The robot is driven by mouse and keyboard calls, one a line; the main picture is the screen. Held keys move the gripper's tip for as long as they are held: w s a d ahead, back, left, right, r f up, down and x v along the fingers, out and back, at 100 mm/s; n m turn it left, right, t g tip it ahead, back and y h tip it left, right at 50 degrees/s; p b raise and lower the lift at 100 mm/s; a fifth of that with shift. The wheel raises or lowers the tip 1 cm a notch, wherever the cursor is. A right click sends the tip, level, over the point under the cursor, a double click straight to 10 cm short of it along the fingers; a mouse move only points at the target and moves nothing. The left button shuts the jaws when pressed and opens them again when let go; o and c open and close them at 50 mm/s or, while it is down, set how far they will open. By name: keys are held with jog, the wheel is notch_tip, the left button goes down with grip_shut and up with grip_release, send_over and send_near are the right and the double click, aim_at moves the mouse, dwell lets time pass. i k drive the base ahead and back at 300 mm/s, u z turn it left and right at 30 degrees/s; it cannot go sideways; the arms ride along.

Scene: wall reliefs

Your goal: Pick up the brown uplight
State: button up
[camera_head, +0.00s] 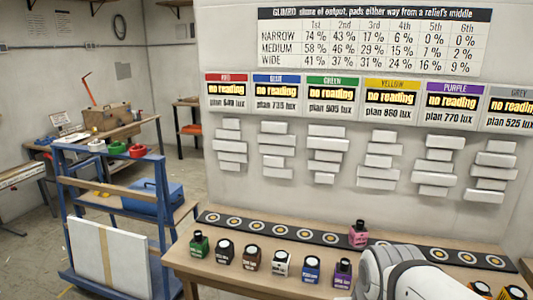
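The brown uplight (251,258) stands upright on the front part of the wooden table (215,271). It is in a row with several other small bottle-shaped uplights, between a black one (224,251) on its left and a white one (281,264) on its right. It has a pale round top and a label too small to read. My white arm shows at the bottom right, right of this row. My gripper is not in view.
Green (198,244), blue (312,269) and purple (342,273) uplights share the row. A pink one (358,235) stands on the black strip of round pads (275,230) behind. Wall reliefs (325,151) rise above. A blue cart (115,205) stands left.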

aim_at(252, 255)
jog(key=z, duration=2.95)
jog(key=k, duration=1.4)
jog(key=u, duration=2.4)
